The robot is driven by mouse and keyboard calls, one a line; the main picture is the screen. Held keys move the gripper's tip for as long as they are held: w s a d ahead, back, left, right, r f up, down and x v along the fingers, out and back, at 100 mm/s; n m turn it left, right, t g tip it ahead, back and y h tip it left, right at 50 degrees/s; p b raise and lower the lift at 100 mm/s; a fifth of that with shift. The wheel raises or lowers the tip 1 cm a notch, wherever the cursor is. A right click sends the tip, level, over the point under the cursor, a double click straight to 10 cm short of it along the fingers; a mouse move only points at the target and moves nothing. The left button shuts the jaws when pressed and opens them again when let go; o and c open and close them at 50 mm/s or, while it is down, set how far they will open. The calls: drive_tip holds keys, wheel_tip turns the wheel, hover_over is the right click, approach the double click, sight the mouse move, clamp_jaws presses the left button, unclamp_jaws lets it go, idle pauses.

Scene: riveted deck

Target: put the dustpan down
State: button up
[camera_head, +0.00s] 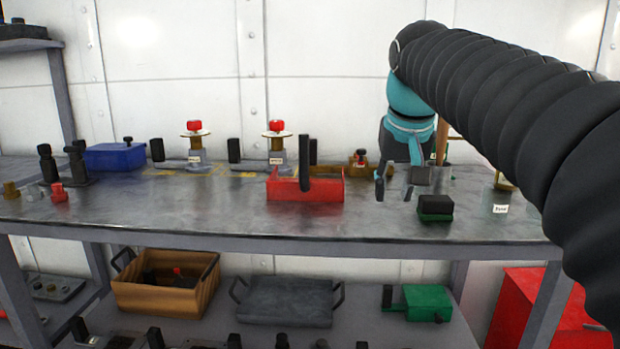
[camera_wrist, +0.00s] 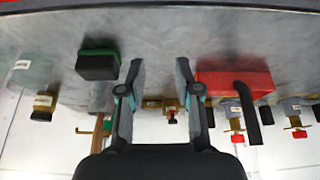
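The red dustpan (camera_head: 280,188) with a black upright handle (camera_head: 305,165) rests on the metal bench (camera_head: 180,215), near the middle. In the wrist view, the dustpan (camera_wrist: 225,82) is just right of my fingers, apart from them, with its black handle (camera_wrist: 248,113) pointing down the picture. My gripper (camera_head: 394,190) is low over the bench, right of the dustpan. In the wrist view, my gripper (camera_wrist: 161,75) is open, with a clear gap and nothing held between the fingers. My arm hides part of the bench's right side.
A green and black block (camera_head: 435,208) lies right of my gripper. Two red-knobbed valves (camera_head: 194,150) (camera_head: 277,150) and a blue box (camera_head: 115,156) stand toward the back. A wooden crate (camera_head: 190,298) and grey tray (camera_head: 288,302) are on the lower shelf.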

drive_tip(key=w+a+r+p, duration=0.1)
drive_tip(key=w+a+r, duration=0.3)
drive_tip(key=w, duration=0.2)
drive_tip(key=w+a+r+p, duration=0.1)
drive_tip(key=w+a+r, duration=0.25)
drive_tip(key=w, duration=0.35)
drive_tip(key=shift+g, duration=0.3)
drive_tip(key=x, duration=0.8)
drive_tip(key=shift+s+d+f, duration=0.1)
drive_tip(key=shift+d, duration=0.2)
drive_tip(key=shift+b+x, duration=0.65)
drive_tip(key=shift+x, duration=2.05)
drive_tip(key=shift+a, duration=0.15)
clamp_jaws()
